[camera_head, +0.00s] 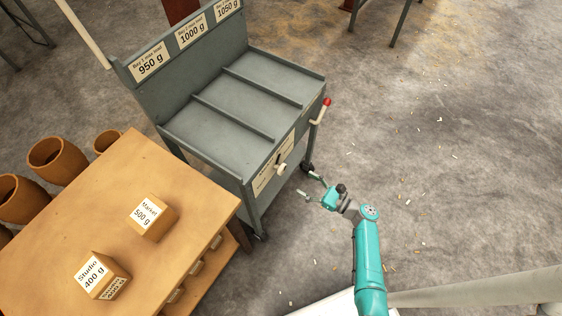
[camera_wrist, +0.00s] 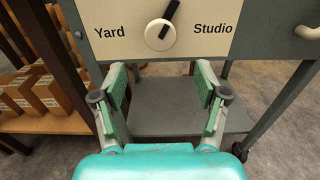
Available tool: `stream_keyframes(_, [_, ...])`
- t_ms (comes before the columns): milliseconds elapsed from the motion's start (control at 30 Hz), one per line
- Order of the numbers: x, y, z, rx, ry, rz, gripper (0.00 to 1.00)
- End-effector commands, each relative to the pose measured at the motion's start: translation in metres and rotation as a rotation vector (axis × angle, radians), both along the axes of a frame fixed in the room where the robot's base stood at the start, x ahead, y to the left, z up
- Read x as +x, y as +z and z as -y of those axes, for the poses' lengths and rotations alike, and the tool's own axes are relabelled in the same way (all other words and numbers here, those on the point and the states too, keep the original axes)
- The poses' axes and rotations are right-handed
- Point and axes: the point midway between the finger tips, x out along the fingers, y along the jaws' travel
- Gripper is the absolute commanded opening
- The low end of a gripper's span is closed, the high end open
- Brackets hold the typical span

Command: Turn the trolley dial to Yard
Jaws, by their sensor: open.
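The trolley (camera_head: 250,110) is grey, with a cream dial plate (camera_head: 272,167) on its front side. The dial (camera_head: 281,168) is a round cream knob; in the wrist view (camera_wrist: 160,34) its black pointer tilts up and slightly right. The "Yard" label (camera_wrist: 109,32) is left of the knob and the "Studio" label (camera_wrist: 213,28) is right of it. The plate's top is cut off in the wrist view. My gripper (camera_head: 310,184) is open and empty in front of the plate. In the wrist view its fingers (camera_wrist: 161,84) are spread below the knob, apart from it.
A wooden table (camera_head: 120,190) at left bears a "Market 500 g" block (camera_head: 152,218) and a "Studio 400 g" block (camera_head: 102,276). Clay drum shells (camera_head: 58,160) stand behind it. A red-tipped handle (camera_head: 322,110) juts from the trolley's right corner. The floor at right is open, with scattered chips.

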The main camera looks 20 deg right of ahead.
Motion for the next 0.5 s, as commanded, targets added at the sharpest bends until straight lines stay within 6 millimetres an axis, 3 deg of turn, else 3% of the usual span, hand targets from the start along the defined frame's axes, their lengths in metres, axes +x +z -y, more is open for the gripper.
stream_keyframes(167, [0.011, 0.001, -0.008, 0.004, 0.003, 0.001, 0.73])
stream_keyframes(500, [0.056, 0.000, -0.041, 0.001, 0.004, 0.000, 0.73])
